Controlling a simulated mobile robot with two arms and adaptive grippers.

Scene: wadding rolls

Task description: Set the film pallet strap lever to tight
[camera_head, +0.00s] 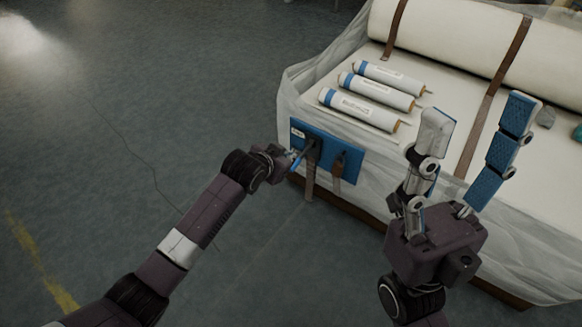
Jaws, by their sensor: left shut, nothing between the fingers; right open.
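The film-wrapped pallet (370,183) fills the right side of the head view. A blue panel (349,158) is fixed on its near left face, with a small white label at its upper left. A dark lever (312,149) stands out from the panel's left part, with a strap (310,182) hanging below it. My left gripper (296,160) is shut right at this lever, with nothing seen between its fingers. I cannot tell whether it touches the lever. A second dark fitting (338,163) with a brown strap sits further right. My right gripper (470,145) is open and empty in front of the pallet.
Several white rolls with blue ends, one of them here (359,109), lie on the pallet top. A large white roll (455,40) lies behind, held by brown straps (505,70). The grey floor (110,120) at left is clear.

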